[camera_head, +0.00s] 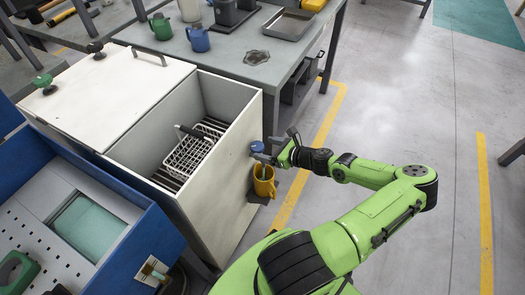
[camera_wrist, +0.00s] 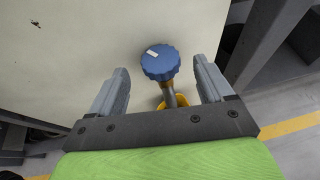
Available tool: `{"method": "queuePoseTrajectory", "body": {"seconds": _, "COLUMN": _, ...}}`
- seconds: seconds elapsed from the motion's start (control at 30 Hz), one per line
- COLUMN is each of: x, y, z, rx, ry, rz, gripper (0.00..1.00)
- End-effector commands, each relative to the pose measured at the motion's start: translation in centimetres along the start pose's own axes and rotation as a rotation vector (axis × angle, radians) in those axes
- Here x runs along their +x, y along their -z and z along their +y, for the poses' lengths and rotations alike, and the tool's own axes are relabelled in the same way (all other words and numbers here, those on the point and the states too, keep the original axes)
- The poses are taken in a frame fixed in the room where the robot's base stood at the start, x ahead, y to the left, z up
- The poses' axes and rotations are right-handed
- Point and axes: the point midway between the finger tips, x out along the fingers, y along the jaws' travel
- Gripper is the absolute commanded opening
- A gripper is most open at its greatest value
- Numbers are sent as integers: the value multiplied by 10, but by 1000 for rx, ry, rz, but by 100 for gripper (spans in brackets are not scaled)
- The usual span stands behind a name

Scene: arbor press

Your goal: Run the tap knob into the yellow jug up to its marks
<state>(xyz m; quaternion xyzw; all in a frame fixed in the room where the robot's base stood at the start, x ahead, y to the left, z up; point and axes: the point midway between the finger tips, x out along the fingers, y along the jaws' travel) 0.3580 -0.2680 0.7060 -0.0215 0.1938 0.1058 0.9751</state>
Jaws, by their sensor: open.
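The blue tap knob (camera_wrist: 160,62) sits on the side wall of the white cabinet; it has a small white mark on its face. It also shows in the head view (camera_head: 257,147), just left of my gripper (camera_head: 277,156). The yellow jug (camera_head: 264,181) stands below the tap on a small dark ledge. In the wrist view only part of the jug's yellow rim (camera_wrist: 178,98) shows under the tap's spout, and its marks cannot be seen. My gripper (camera_wrist: 163,82) is open, its fingers on either side of the knob with gaps, not touching it.
The white cabinet (camera_head: 222,200) is open on top, with a wire basket (camera_head: 190,156) inside. A grey table (camera_head: 238,72) behind holds a green jug (camera_head: 161,27), a blue jug (camera_head: 198,38) and a metal tray (camera_head: 288,24). The floor to the right (camera_head: 410,120) is clear.

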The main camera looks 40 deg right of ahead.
Motion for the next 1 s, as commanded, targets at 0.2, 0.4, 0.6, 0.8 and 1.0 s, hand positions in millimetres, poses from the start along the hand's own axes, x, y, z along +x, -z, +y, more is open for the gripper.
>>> {"method": "queuePoseTrajectory", "body": {"seconds": 0.2, "x": 25, "y": 1, "z": 0, "rx": 1, "ry": 1, "rz": 1, "gripper": 80}}
{"method": "queuePoseTrajectory", "body": {"seconds": 0.4, "x": 25, "y": 0, "z": -1, "rx": 1, "ry": 1, "rz": 1, "gripper": 80}}
{"method": "queuePoseTrajectory", "body": {"seconds": 0.6, "x": 25, "y": 0, "z": -1, "rx": 1, "ry": 1, "rz": 1, "gripper": 56}}
{"method": "queuePoseTrajectory", "body": {"seconds": 0.8, "x": 25, "y": 0, "z": -1, "rx": 0, "ry": 1, "rz": 1, "gripper": 25}}
{"method": "queuePoseTrajectory", "body": {"seconds": 1.0, "x": 24, "y": -4, "z": 1, "rx": 17, "ry": 35, "rz": -1, "gripper": 24}}
